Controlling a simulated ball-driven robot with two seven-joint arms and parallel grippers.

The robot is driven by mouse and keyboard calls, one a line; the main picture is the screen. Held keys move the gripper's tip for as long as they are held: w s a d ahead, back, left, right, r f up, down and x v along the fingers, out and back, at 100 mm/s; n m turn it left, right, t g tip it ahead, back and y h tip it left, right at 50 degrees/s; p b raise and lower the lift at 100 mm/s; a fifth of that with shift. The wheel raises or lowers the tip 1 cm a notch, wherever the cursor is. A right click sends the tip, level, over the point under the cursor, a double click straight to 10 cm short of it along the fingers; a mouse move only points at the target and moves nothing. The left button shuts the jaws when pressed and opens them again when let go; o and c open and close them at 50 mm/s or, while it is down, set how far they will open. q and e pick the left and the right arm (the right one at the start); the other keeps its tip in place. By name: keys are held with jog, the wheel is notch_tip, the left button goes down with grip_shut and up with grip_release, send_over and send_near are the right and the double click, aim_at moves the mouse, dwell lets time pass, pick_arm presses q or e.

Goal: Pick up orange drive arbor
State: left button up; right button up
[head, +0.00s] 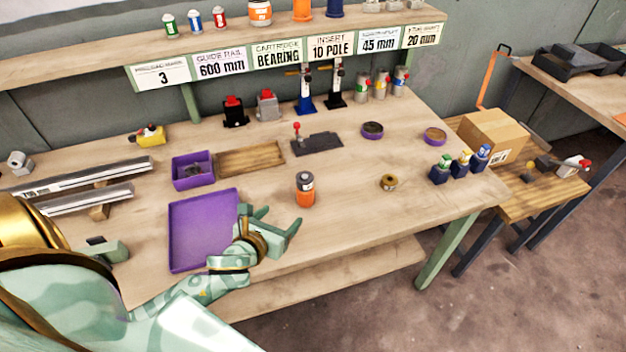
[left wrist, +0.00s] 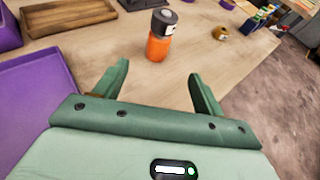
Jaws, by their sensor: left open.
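The orange drive arbor (head: 305,192) stands upright on the workbench, with an orange lower body and a dark grey top. In the left wrist view the orange drive arbor (left wrist: 158,42) is beyond the fingertips, roughly between their lines. My left gripper (head: 279,218) is open and empty, just short of the arbor on its near left side. In the left wrist view its two green fingers (left wrist: 160,72) are spread apart, not touching the arbor. My right gripper is not in view.
A purple tray (head: 181,264) lies left of my left gripper, with a purple bin (head: 178,172) behind it. A small brass ring part (head: 389,182) lies right of the arbor. A black fixture (head: 318,144) stands behind. The bench around the arbor is clear.

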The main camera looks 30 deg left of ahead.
pick_arm(q)
jog(key=b, duration=0.2)
send_near(301, 193)
jog(key=x, duration=0.4)
jog(key=shift+s+d+f, duration=0.1)
jog(key=shift+d+f, duration=0.1)
jog(key=shift+f, duration=0.1)
jog(key=x, duration=0.3)
jog(key=shift+b, duration=0.35)
jog(key=shift+w+f, duration=0.1)
jog(key=shift+w, duration=0.4)
jog(key=b+x, duration=0.2)
jog(key=x, duration=0.2)
jog(key=shift+w+a+f, duration=0.15)
jog(key=shift+w+f, duration=0.05)
jog(key=shift+w, duration=0.1)
jog(key=shift+r, duration=0.15)
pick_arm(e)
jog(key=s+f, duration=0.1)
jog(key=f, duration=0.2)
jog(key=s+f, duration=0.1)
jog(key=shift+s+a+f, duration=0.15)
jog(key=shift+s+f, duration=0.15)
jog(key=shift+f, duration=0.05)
